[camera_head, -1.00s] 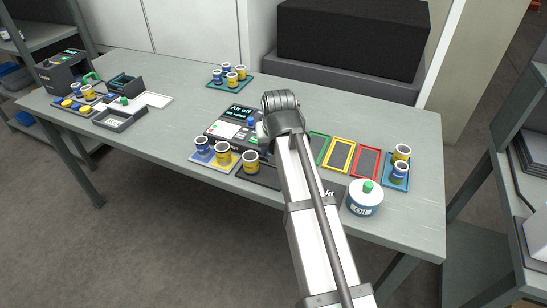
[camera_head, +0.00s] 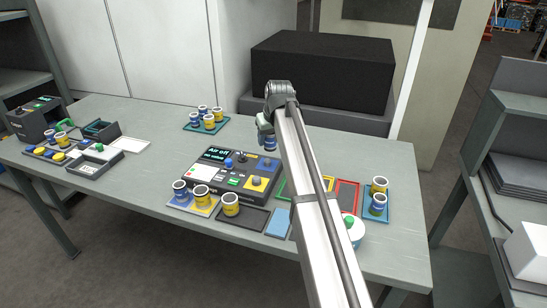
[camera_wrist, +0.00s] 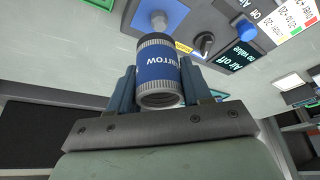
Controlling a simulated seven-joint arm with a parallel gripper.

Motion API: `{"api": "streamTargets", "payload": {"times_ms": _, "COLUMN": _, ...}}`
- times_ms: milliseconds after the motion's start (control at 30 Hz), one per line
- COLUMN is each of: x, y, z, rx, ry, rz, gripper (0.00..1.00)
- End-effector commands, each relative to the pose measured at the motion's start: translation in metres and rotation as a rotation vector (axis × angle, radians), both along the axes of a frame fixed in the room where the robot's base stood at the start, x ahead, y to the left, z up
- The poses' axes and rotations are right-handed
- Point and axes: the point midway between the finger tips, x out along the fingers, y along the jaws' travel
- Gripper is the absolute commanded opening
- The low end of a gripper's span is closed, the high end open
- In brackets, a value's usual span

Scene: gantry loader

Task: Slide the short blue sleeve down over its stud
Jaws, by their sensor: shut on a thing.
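My gripper (camera_wrist: 155,88) is shut on a blue sleeve (camera_wrist: 157,68) with grey ribbed ends and a white label reading "arrow", partly cut off. The sleeve's open near end faces the wrist camera. In the head view the sleeve (camera_head: 270,143) hangs above the back right of the control panel, partly hidden by my arm. A pale metal stud (camera_wrist: 159,19) stands on a blue square (camera_wrist: 138,14) past the sleeve's far end in the wrist view. The sleeve appears held over the panel, not around the stud; the exact gap cannot be told.
The panel (camera_head: 222,182) has a display reading "Air off", a black rotary switch (camera_wrist: 205,43) and a blue knob (camera_wrist: 244,28). A yellow square with a stud (camera_head: 258,183) is near my arm. Several sleeves stand on trays at the front, back and right.

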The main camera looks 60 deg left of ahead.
Motion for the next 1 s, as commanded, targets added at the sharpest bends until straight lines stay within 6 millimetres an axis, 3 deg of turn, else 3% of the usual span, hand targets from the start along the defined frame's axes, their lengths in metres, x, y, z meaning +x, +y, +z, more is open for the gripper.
{"api": "streamTargets", "payload": {"times_ms": 67, "x": 0.000, "y": 0.018, "z": 0.006, "rx": 0.001, "ry": 0.001, "rz": 0.097, "gripper": 0.09}}
{"api": "streamTargets", "payload": {"times_ms": 400, "x": -0.007, "y": 0.016, "z": 0.006, "rx": 0.001, "ry": 0.000, "rz": 0.353, "gripper": 0.09}}
{"api": "streamTargets", "payload": {"times_ms": 767, "x": -0.008, "y": 0.015, "z": -0.002, "rx": 0.001, "ry": 0.000, "rz": 0.379, "gripper": 0.09}}
{"api": "streamTargets", "payload": {"times_ms": 1000, "x": -0.008, "y": 0.015, "z": -0.019, "rx": -0.001, "ry": 0.000, "rz": 0.378, "gripper": 0.09}}
